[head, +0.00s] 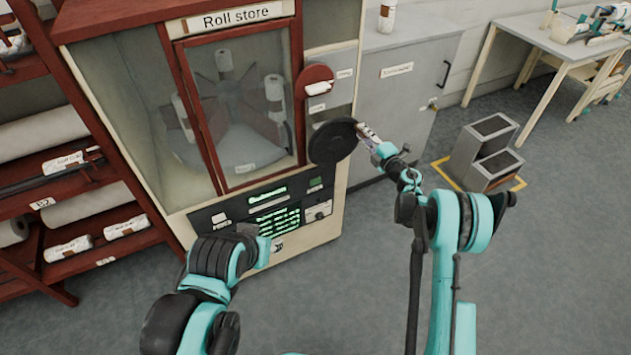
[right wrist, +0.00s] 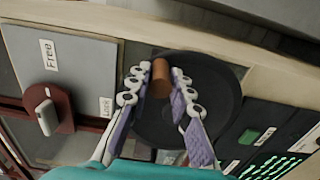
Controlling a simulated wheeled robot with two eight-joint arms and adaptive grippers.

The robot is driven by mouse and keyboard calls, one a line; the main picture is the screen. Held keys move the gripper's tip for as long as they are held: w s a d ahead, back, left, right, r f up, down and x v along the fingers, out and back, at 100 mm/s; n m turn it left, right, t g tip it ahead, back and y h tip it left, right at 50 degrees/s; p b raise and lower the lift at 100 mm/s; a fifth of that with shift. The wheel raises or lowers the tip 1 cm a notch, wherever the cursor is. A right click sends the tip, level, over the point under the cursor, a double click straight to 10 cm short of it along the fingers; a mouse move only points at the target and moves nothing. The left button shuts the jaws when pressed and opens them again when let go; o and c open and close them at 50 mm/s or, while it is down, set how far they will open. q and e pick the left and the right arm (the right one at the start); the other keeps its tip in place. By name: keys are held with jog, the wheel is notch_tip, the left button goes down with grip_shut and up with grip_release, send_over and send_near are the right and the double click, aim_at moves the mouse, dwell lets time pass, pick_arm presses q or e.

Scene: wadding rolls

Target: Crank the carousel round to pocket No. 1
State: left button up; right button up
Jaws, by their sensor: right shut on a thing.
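The roll store cabinet (head: 120,75) stands ahead, and its carousel (head: 235,135) with white rolls shows behind the red-framed window. A small label is on the carousel's front; I cannot read it. The black crank wheel (head: 332,142) is on the cabinet's right side panel. My right gripper (head: 366,134) is at the wheel, shut on its brown crank handle, which shows between the fingers in the right wrist view (right wrist: 160,78). My left arm is low in front of the cabinet; its gripper (head: 262,250) is mostly hidden, so its jaws cannot be made out.
A red disc with a pale knob (right wrist: 46,114) sits beside the wheel, near "Free" and "Lock" labels. A control panel with green displays (head: 275,215) is below the window. Shelves (head: 75,215) stand left, a grey cabinet (head: 405,85) and step unit (head: 485,150) right.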

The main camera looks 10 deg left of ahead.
jog(key=s+a+r, duration=0.1)
jog(key=s+a+r+p, duration=0.1)
jog(key=r, duration=0.1)
jog(key=shift+a, duration=0.25)
jog(key=shift+s+a+r, duration=0.35)
jog(key=shift+s+a, duration=0.25)
jog(key=shift+a, duration=0.3)
jog(key=shift+s+a+r, duration=0.3)
jog(key=shift+s+a, duration=0.3)
jog(key=shift+a, duration=0.25)
jog(key=shift+s+a+b, duration=0.35)
jog(key=shift+s+a, duration=0.25)
jog(key=shift+a, duration=0.15)
jog(key=o, duration=1)
jog(key=shift+w, duration=0.1)
jog(key=shift+d, duration=0.1)
jog(key=b+v, duration=0.2)
jog(key=v, duration=0.8)
